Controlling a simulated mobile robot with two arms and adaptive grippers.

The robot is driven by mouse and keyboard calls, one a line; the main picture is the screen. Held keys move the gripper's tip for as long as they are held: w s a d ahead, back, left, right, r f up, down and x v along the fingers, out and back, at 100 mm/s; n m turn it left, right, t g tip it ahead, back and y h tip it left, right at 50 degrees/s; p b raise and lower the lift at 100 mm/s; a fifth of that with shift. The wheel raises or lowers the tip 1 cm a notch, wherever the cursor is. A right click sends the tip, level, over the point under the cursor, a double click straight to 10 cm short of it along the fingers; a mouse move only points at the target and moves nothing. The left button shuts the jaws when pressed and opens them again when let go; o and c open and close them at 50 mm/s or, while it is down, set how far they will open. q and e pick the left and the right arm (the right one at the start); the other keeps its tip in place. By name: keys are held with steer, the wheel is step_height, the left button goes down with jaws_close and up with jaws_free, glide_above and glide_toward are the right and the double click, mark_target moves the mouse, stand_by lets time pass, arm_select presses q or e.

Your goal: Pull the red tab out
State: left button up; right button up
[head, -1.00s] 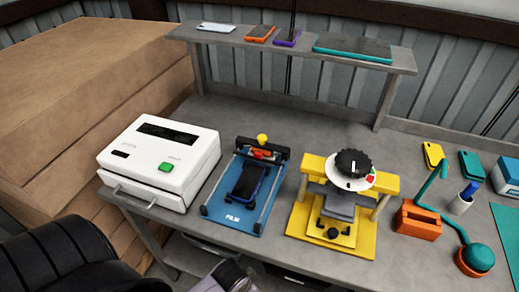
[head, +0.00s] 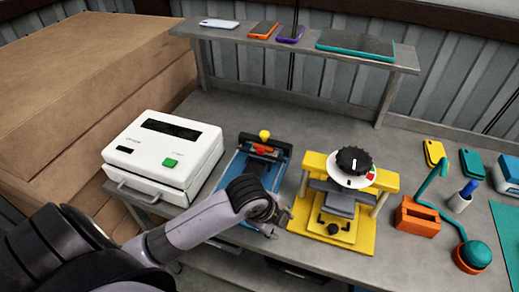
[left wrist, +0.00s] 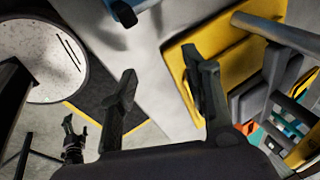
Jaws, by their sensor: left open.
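Small red pieces (head: 262,150) sit under a yellow knob (head: 264,134) at the back of the blue film jig (head: 228,172); I cannot tell whether one is the tab. The yellow press (head: 360,236) beside it has a small red spot (head: 371,176) by its dial. My left gripper (head: 284,218) is at the bench front, between jig and press, and its arm hides much of the jig. In the left wrist view its fingers (left wrist: 166,88) are apart with nothing between them. A small dark gripper-like shape (left wrist: 74,142), possibly my right gripper, shows there too; its jaws are unclear.
A white machine (head: 165,150) with a green button stands left of the jig. An orange holder (head: 417,217) and a teal-armed stand (head: 476,255) are at the right. A shelf (head: 300,46) with several phones runs behind. Bench is clear between jig and shelf.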

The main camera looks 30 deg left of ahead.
arm_select(q)
steer(key=w+a+r+m+y, duration=0.2)
steer(key=w+a+r+m, duration=0.6)
steer(key=w+m, duration=0.15)
steer(key=m, duration=0.6)
glide_toward(260, 151)
steer(key=shift+y, duration=0.3)
steer(key=p+x, duration=0.1)
steer(key=x, duration=0.2)
steer(key=p+x, duration=0.1)
steer(key=x, duration=0.2)
steer(key=p+x, duration=0.1)
steer(key=x, duration=0.1)
steer(key=shift+w+d+f, duration=0.15)
steer(key=shift+d+f, duration=0.05)
steer(key=shift+f, duration=0.2)
steer(key=shift+c, duration=0.5)
jaws_close()
